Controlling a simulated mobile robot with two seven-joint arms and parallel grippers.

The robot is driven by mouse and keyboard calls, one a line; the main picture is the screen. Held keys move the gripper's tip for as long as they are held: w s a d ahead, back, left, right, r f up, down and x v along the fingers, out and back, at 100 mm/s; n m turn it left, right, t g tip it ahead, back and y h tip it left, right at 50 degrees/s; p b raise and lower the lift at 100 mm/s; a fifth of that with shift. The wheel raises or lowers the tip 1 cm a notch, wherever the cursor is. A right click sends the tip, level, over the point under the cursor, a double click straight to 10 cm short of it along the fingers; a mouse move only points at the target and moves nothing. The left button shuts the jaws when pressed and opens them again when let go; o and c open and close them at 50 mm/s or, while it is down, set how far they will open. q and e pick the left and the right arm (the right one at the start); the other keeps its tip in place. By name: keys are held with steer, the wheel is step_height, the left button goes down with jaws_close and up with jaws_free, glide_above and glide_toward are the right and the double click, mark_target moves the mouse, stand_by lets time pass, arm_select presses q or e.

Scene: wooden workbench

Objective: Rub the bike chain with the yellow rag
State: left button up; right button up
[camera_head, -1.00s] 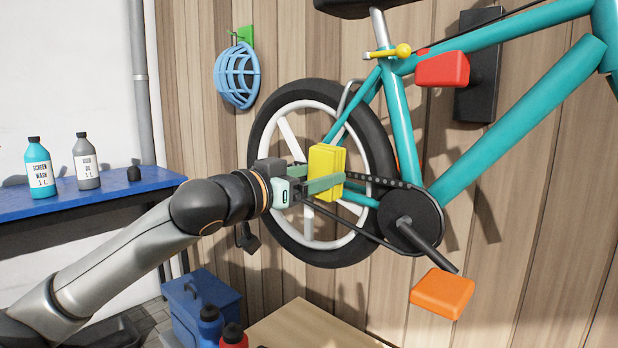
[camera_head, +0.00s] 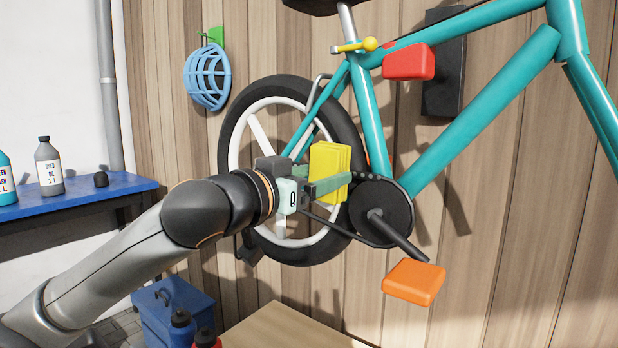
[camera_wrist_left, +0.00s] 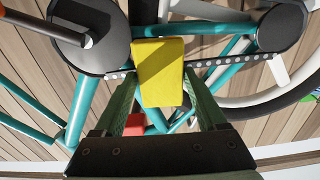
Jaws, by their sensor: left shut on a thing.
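The yellow rag (camera_head: 330,170) is a folded block held between the fingers of my left gripper (camera_head: 325,185). In the left wrist view the rag (camera_wrist_left: 160,72) sits between the green fingers of the left gripper (camera_wrist_left: 165,95), in front of the bike chain (camera_wrist_left: 207,64). In the head view the chain (camera_head: 357,177) runs from the dark chainring (camera_head: 375,205) towards the rear wheel, partly hidden by the gripper and rag. My right gripper is not in view.
The teal bike frame (camera_head: 482,105) hangs by the wooden wall. An orange pedal (camera_head: 414,282) and its crank stick out below the chainring. A blue bench (camera_head: 85,196) with bottles stands at left.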

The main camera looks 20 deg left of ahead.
arm_select(q)
steer(key=shift+s, duration=0.1)
steer(key=shift+s+f, duration=0.1)
steer(key=shift+s, duration=0.1)
steer(key=b+v, duration=0.1)
steer(key=v, duration=0.2)
steer(key=shift+s+a+b, duration=0.2)
steer(key=shift+s+b, duration=0.05)
steer(key=shift+b, duration=0.1)
steer(key=shift+v, duration=0.9)
steer(key=b+v, duration=0.1)
steer(key=v, duration=0.2)
